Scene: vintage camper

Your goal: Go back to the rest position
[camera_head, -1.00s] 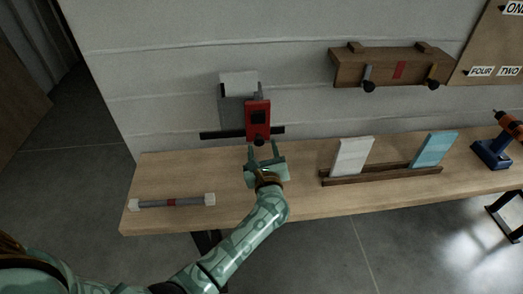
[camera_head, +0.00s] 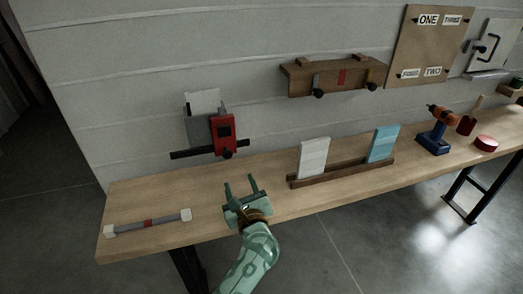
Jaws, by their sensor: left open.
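My left gripper (camera_head: 241,187) is open and empty, its two fingers apart and pointing up toward the wall. It hangs over the front part of the wooden bench (camera_head: 145,193). The red device (camera_head: 222,132) with a grey and white block behind it sits on a dark bar at the wall, beyond the fingertips and apart from them. My right gripper is not in view.
A grey rod with white ends (camera_head: 147,223) lies at the bench's left. A wooden rack (camera_head: 342,174) holds a white panel (camera_head: 313,157) and a blue panel (camera_head: 382,143). A drill (camera_head: 436,132) and a red round item (camera_head: 486,143) stand farther right. A wall shelf (camera_head: 334,77) hangs above.

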